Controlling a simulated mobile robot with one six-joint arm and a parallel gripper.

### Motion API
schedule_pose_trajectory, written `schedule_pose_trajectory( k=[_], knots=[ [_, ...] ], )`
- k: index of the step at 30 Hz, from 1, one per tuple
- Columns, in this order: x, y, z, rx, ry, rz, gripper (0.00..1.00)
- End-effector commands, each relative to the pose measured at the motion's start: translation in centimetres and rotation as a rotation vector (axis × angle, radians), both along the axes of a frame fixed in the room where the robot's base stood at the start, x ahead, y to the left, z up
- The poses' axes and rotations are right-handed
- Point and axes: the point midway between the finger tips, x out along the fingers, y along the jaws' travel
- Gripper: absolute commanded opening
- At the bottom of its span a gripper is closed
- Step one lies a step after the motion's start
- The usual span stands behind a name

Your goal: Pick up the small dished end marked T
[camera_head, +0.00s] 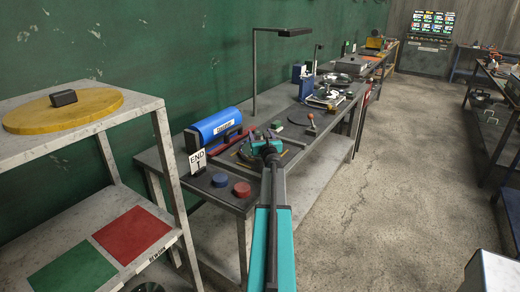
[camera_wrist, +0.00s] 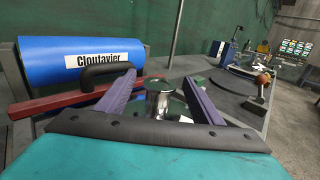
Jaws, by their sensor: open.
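My gripper (camera_head: 268,147) is over the near part of the workbench. In the wrist view its two purple fingers (camera_wrist: 158,80) are spread apart, with nothing clamped. A small shiny metal piece (camera_wrist: 164,102) shows between and beyond the fingers; it may be the small dished end, but I cannot read a T on it. I cannot tell its distance from the fingers. In the head view my gripper and arm hide that spot. A white sign reading END (camera_head: 198,160) stands at the bench's near left; the mark below the word is unclear.
A blue cylinder (camera_head: 215,127) lies at the bench's back, with a red bar (camera_wrist: 60,104) before it. Blue (camera_head: 220,180) and red (camera_head: 242,189) round pieces sit at the near edge. A lamp (camera_head: 254,75) rises behind.

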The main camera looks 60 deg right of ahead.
Motion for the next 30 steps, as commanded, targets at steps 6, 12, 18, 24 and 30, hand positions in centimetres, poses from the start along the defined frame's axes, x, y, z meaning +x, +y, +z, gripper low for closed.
schedule_pose_trajectory(
  k=[6, 12, 18, 24, 30],
  knots=[
    [1.3, -1.4, 0.1, 0.001, -0.001, 0.000, 0.60],
    [2.4, -2.6, 0.1, 0.000, 0.000, 0.000, 0.60],
    [3.1, -3.2, 0.0, 0.001, -0.001, -0.001, 0.60],
    [3.1, -3.3, 0.0, 0.001, -0.001, -0.001, 0.60],
    [3.1, -3.3, 0.0, 0.001, -0.001, -0.001, 0.60]
  ],
)
